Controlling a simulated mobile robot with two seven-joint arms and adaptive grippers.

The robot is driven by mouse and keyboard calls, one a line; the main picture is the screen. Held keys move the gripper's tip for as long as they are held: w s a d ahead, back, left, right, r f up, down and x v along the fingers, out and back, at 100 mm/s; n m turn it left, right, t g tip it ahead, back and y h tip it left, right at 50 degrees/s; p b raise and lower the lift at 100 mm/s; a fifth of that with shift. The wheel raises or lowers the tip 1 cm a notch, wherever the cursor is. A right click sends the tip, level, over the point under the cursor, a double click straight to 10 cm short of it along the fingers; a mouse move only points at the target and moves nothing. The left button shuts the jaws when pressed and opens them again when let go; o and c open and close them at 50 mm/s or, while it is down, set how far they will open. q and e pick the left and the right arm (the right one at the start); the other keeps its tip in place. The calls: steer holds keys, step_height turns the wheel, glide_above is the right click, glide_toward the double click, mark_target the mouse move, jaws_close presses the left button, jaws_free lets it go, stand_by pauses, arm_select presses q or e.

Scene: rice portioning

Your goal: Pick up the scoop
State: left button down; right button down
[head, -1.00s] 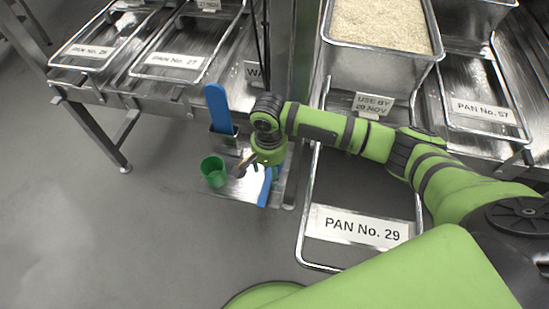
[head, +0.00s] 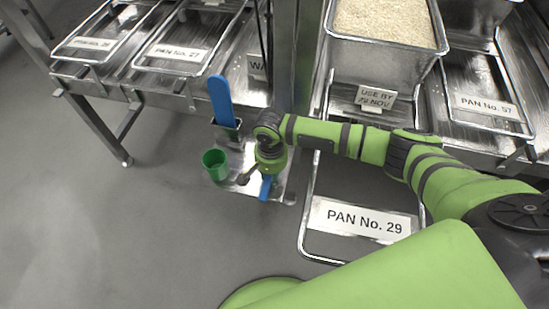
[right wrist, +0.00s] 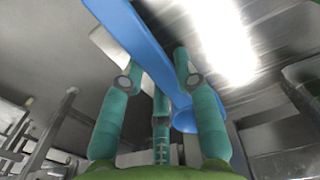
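A blue scoop (head: 265,188) shows partly below my right gripper (head: 269,163) in the head view; the rest is hidden by the hand. In the right wrist view the scoop's long blue handle (right wrist: 140,45) runs diagonally between the teal fingers of my right gripper (right wrist: 158,58), and a rounded blue part (right wrist: 185,118) lies lower right. The fingers stand apart, and a firm grip on the handle does not show. My left gripper is not in view.
A blue upright tool (head: 220,100) stands in a metal holder beside a green cup (head: 214,160) and a small dark utensil (head: 244,178). The rice pan (head: 382,60) is at back right. Empty trays line the steel racks. Open floor lies at left.

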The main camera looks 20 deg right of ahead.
step_height(320, 180, up, 10)
steer(key=shift+f+p, duration=0.25)
steer(key=shift+p, duration=0.5)
step_height(320, 180, up, 7)
steer(key=p, duration=0.7)
steer(key=shift+f+p, duration=0.2)
steer(key=shift+p, duration=0.15)
